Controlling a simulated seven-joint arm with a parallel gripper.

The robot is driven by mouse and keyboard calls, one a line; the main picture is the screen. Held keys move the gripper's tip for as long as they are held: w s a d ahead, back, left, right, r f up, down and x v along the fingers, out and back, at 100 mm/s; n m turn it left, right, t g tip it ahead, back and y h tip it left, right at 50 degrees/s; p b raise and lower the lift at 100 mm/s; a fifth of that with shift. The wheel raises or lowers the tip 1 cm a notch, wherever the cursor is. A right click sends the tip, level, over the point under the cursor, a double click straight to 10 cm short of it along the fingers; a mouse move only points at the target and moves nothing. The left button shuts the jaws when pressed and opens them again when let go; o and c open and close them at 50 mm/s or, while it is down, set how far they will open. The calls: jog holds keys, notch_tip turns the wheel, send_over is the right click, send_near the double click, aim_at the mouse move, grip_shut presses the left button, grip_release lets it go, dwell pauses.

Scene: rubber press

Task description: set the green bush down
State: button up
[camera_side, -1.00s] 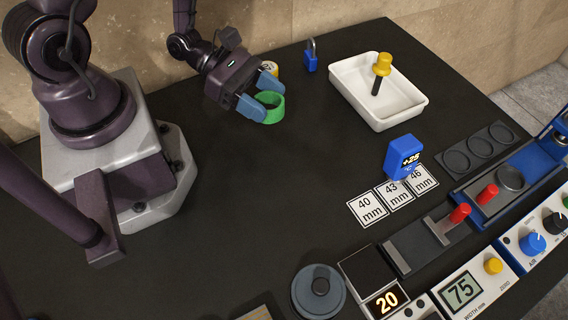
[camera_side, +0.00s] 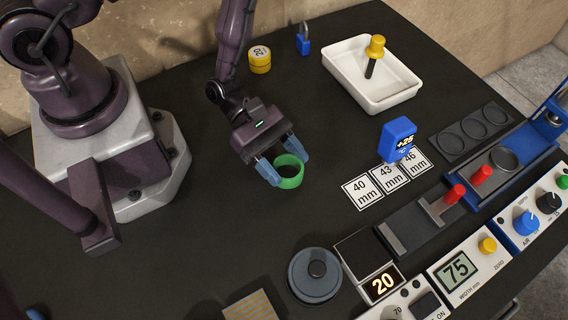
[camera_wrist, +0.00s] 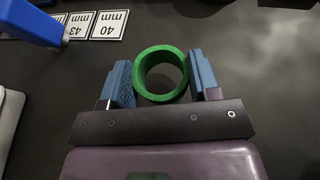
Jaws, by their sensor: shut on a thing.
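The green bush (camera_side: 291,183) is a short, open ring between the two blue fingers of my gripper (camera_side: 282,163). In the wrist view the bush (camera_wrist: 161,98) sits between the fingertips, its round hole facing the camera. My gripper (camera_wrist: 161,80) is shut on its outer sides. The bush is low over the dark table, left of the 40 mm card (camera_side: 361,191). I cannot tell whether its underside touches the table.
Cards for 43 mm (camera_side: 388,179) and 46 mm (camera_side: 417,164) lie beside a blue +25 block (camera_side: 397,138). A grey round weight (camera_side: 315,285) is in front.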

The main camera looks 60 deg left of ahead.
jog(key=shift+f, duration=0.75)
jog(key=shift+f, duration=0.15)
jog(key=o, duration=0.9)
